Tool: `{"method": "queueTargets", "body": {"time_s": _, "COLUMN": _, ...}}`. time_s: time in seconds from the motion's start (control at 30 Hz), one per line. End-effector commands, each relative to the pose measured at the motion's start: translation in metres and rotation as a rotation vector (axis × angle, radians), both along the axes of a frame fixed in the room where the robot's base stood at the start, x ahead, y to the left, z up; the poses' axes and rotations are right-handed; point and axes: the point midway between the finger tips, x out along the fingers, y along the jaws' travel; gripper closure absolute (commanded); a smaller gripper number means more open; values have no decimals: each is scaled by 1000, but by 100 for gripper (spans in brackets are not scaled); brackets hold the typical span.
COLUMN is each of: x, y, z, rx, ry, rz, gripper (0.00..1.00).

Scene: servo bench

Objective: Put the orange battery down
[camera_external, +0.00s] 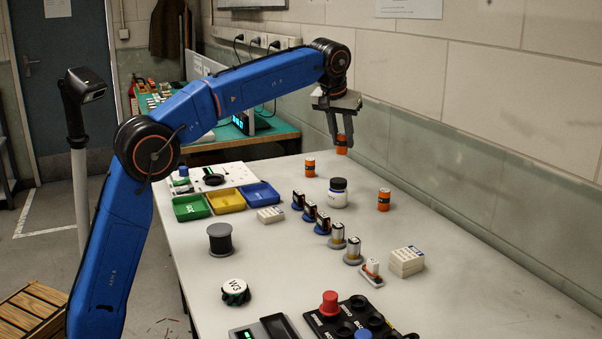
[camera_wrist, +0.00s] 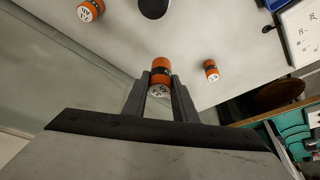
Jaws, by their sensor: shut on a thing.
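My gripper (camera_external: 341,136) is at the far right end of the bench, close to the wall, pointing down. It is shut on an orange battery (camera_external: 342,147), which also shows between the fingers in the wrist view (camera_wrist: 160,72). I cannot tell whether this battery's lower end touches the bench. A second orange battery (camera_external: 310,167) stands upright to the left of the gripper. A third orange battery (camera_external: 384,200) stands upright nearer the camera, to the right. These two also show in the wrist view, one at the right (camera_wrist: 211,71) and one at the upper left (camera_wrist: 90,10).
A white jar with a dark lid (camera_external: 338,193) stands between the loose batteries. Green, yellow and blue trays (camera_external: 227,200) sit at the left. The wall (camera_external: 480,150) runs close along the bench's right edge.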

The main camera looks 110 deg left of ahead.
Motion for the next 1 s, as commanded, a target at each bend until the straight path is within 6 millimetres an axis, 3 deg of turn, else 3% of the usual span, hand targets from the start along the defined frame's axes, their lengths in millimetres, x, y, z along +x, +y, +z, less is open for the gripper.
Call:
{"method": "queueTargets", "body": {"time_s": 0.1, "x": 2, "y": -37, "z": 8, "rx": 2, "ry": -2, "rz": -23, "gripper": 100}}
{"method": "queueTargets", "body": {"time_s": 0.43, "x": -5, "y": -134, "z": 15, "rx": 2, "ry": -1, "rz": -85, "gripper": 100}}
{"method": "queueTargets", "body": {"time_s": 1.0, "x": -50, "y": -288, "z": -7, "rx": 2, "ry": -2, "rz": -189, "gripper": 100}}
